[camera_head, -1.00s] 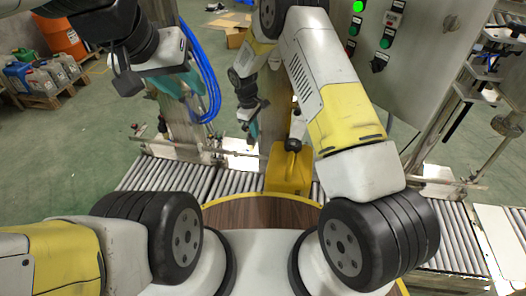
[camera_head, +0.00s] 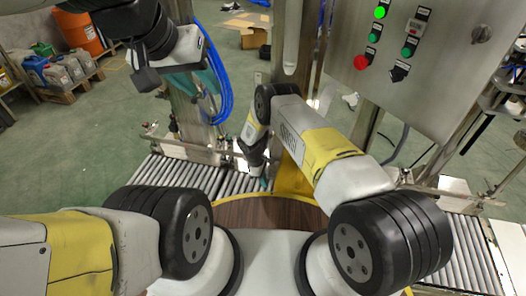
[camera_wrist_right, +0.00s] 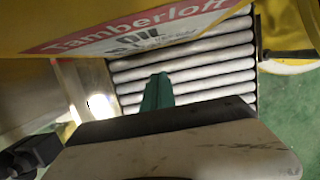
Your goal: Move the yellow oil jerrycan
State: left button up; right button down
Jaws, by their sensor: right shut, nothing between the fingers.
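The yellow oil jerrycan (camera_head: 291,177) stands on the roller conveyor, mostly hidden behind my right arm in the head view. Its yellow side and red-and-white label (camera_wrist_right: 130,38) fill the top of the right wrist view, very close. My right gripper (camera_head: 264,184) is low at the can's left side, over the rollers. Its teal fingers (camera_wrist_right: 157,94) are shut and empty; I cannot tell whether they touch the can. My left gripper (camera_head: 207,82) hangs in the air at the upper left, away from the can, its teal fingers partly hidden, so its opening is unclear.
The roller conveyor (camera_head: 170,174) runs across in front of me, with a metal post and blue hoses (camera_head: 222,85) behind it. A steel control panel (camera_head: 428,70) stands at the right. Several canisters (camera_head: 58,72) and an orange drum (camera_head: 80,33) are at the far left.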

jog(key=shift+s+d+f, duration=0.15)
jog(key=shift+s+d, duration=0.05)
jog(key=shift+d, duration=0.85)
jog(key=shift+s+d+f, duration=0.1)
jog(key=shift+s+d, duration=0.1)
jog(key=shift+d, duration=0.8)
